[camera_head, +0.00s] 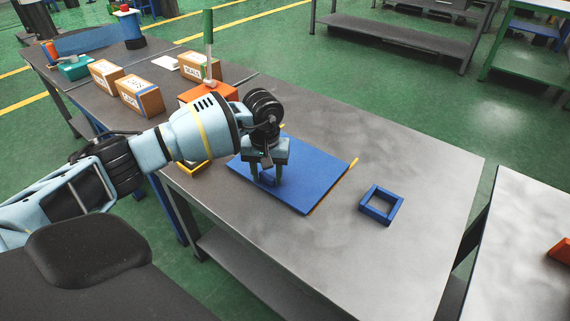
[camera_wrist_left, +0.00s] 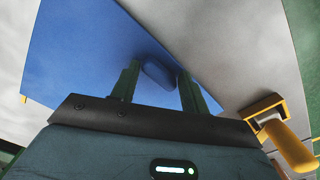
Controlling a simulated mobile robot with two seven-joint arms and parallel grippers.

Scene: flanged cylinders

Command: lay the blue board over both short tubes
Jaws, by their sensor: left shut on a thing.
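The blue board (camera_head: 312,182) is a flat panel over the grey table, with a blue grip on its top. My left gripper (camera_head: 268,180) points down at the board's left part. In the left wrist view, its fingers (camera_wrist_left: 156,84) are on both sides of the blue grip (camera_wrist_left: 158,75) and shut on it. The board (camera_wrist_left: 85,60) fills the left of that view. Whether the board rests on something or hangs just above the table, I cannot tell. No short tube shows; the board hides what is under it. My right gripper is not in view.
Small yellow bits (camera_head: 353,164) show at the board's edge. A blue square frame (camera_head: 367,206) lies to its right. A yellow item (camera_wrist_left: 285,140) is near the gripper. Cartons (camera_head: 140,95) and an orange box (camera_head: 226,93) stand at the back left. The table's right part is clear.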

